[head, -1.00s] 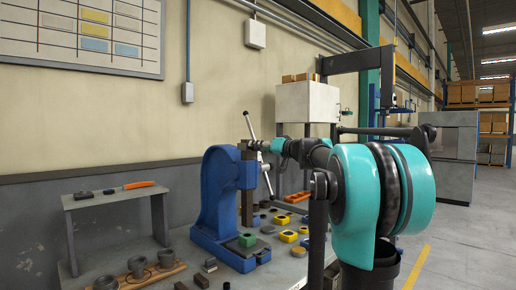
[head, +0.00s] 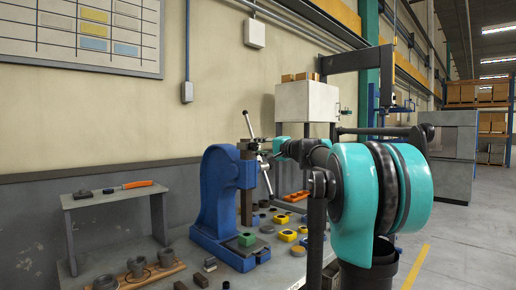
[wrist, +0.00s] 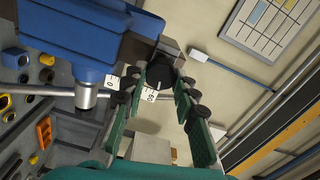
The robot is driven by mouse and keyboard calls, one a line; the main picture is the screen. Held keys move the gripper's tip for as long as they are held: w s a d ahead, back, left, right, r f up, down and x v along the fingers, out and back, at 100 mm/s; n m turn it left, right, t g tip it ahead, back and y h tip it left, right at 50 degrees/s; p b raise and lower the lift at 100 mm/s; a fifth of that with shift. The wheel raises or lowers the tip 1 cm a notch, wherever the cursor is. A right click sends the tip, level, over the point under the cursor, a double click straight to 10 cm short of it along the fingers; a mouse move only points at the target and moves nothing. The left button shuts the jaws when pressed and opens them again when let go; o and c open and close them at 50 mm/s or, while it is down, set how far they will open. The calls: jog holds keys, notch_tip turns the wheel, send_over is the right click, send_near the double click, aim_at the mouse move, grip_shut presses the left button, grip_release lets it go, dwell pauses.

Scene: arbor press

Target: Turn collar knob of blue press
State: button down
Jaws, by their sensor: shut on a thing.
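The blue press (head: 216,196) stands on the bench in the head view, with its steel lever bar (head: 264,172) at its right. In the wrist view its blue body (wrist: 65,42) fills the upper left. The black round collar knob (wrist: 160,72) sits between the green fingers of my gripper (wrist: 156,90). The gripper is shut on the knob. A white scale marked 80 (wrist: 149,94) shows by the knob, and a white plate marked 0 (wrist: 112,83) is just left of it. In the head view my arm hides the knob.
Yellow, dark and grey small parts (head: 288,235) lie on the bench right of the press. A small grey shelf (head: 115,196) and a wooden holder with grey cups (head: 150,273) are at the left. A white cabinet (head: 307,102) stands behind my arm.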

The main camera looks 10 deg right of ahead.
jog(key=shift+f+m, duration=0.1)
jog(key=shift+m, duration=1)
jog(key=c, duration=1.2)
grip_release()
jog(key=v, duration=1.2)
